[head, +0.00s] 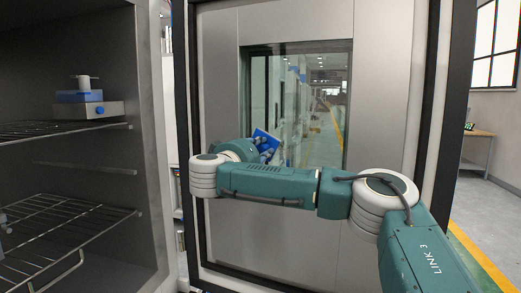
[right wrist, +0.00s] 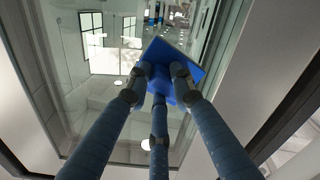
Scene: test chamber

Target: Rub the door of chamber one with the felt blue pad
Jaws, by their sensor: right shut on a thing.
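The door (head: 380,75) stands in the middle of the head view, a grey panel with a dark seal around it and a glass window (head: 320,110). My right gripper (head: 266,151) is at the lower left part of this window, partly behind my own wrist. It is shut on the blue felt pad (head: 262,137). In the right wrist view, the three fingers close on the back of the blue pad (right wrist: 189,59), and its flat side faces the glass (right wrist: 110,105). I cannot tell whether the pad touches the glass. My left gripper is not in view.
At left is an open chamber with wire racks (head: 70,238). A white and blue device (head: 88,109) sits on the upper rack. A table (head: 476,150) stands far right by a bright window (head: 493,45). Floor at right is clear, with a yellow line (head: 480,258).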

